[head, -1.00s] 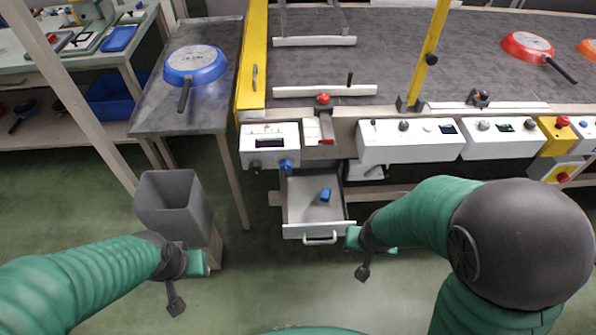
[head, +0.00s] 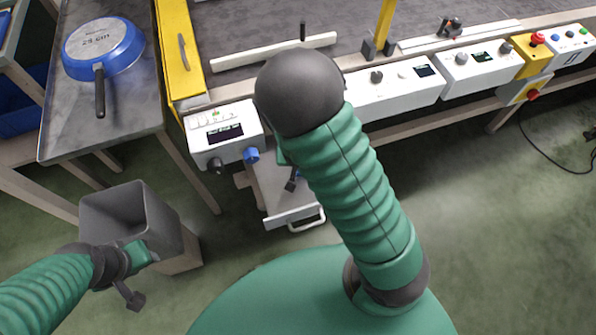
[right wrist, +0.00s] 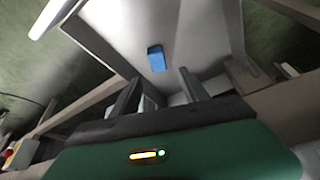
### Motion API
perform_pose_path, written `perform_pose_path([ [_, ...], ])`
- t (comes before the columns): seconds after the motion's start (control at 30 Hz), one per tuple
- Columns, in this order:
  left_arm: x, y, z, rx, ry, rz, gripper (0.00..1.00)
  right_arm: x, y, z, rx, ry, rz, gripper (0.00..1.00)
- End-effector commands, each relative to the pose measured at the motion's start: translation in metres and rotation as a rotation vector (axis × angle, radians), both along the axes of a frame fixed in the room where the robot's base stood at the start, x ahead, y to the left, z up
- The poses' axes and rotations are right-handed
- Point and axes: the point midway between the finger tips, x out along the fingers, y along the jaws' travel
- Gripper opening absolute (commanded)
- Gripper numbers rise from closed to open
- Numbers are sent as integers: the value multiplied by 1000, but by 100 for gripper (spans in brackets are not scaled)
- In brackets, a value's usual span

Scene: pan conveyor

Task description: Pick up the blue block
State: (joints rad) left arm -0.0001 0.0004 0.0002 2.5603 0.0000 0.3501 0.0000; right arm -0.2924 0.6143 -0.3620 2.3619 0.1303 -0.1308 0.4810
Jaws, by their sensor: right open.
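The blue block (right wrist: 157,58) lies on the light floor of the open drawer in the right wrist view. In the head view my right gripper is mostly hidden behind my arm, over the drawer. My left gripper (head: 142,252) is by the grey bin; its fingers are too unclear to judge.
A grey bin (head: 158,216) stands left of the drawer. A control box (head: 222,134) with a blue knob sits just above the drawer. A blue pan (head: 103,50) lies on the side table. More control boxes (head: 395,92) line the conveyor edge.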

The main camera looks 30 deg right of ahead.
Motion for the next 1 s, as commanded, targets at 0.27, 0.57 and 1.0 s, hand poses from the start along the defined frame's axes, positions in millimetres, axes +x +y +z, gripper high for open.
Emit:
perform_pose_path([
  [0.27,0,0,-17,0,-1,0,36,6,-5,-32,0,0,1,53],
  [0.57,0,0,-37,0,-1,0,36,15,-12,-70,1,-1,2,53],
  [1.0,0,0,-35,0,-1,0,36,15,-11,-68,1,-1,2,15],
])
